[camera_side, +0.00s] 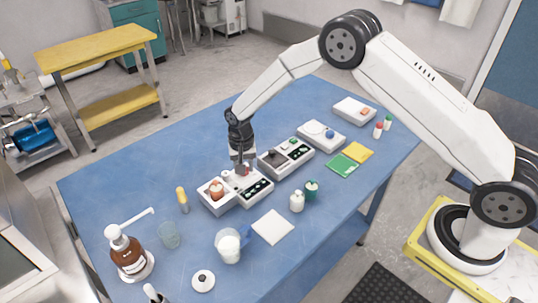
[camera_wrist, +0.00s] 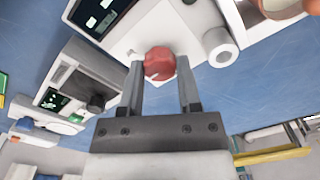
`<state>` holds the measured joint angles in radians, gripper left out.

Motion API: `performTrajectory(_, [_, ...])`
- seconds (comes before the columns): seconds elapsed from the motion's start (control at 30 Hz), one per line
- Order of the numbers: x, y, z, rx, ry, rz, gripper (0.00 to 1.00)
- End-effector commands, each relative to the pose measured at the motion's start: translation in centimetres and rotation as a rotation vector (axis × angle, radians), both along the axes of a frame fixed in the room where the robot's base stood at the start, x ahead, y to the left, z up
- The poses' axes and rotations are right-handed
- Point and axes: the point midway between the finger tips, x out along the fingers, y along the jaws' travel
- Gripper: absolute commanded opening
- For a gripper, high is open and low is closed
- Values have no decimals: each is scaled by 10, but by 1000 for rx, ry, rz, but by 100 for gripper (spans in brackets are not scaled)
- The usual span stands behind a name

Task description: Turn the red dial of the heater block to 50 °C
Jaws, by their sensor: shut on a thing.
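The heater block (camera_side: 222,206) is a white box with a dark display panel, on the blue table in the side view. In the wrist view its white top (camera_wrist: 150,35) fills the upper middle. The red dial (camera_wrist: 159,62) sits between the two fingers of my gripper (camera_wrist: 161,76), which is shut on its sides. In the side view my gripper (camera_side: 241,170) points down onto the block and mostly hides the dial.
A second device with a black knob (camera_side: 286,157) stands beside the block. A white unit with a blue knob (camera_side: 322,135) is farther along. Small bottles (camera_side: 297,201), a beaker (camera_side: 228,245) and a yellow-topped dropper (camera_side: 182,199) stand nearby. A white pad (camera_side: 272,227) lies in front.

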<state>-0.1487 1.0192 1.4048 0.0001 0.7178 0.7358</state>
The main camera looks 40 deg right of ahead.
Motion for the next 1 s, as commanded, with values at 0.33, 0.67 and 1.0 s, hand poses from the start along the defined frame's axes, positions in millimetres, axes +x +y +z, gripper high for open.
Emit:
performTrajectory(0.33, [0,0,0,0,-1,-2,0])
performTrajectory(0.67, [0,0,0,-1,-1,-2,79])
performTrajectory(1.0, [1,0,10,0,-1,-1,79])
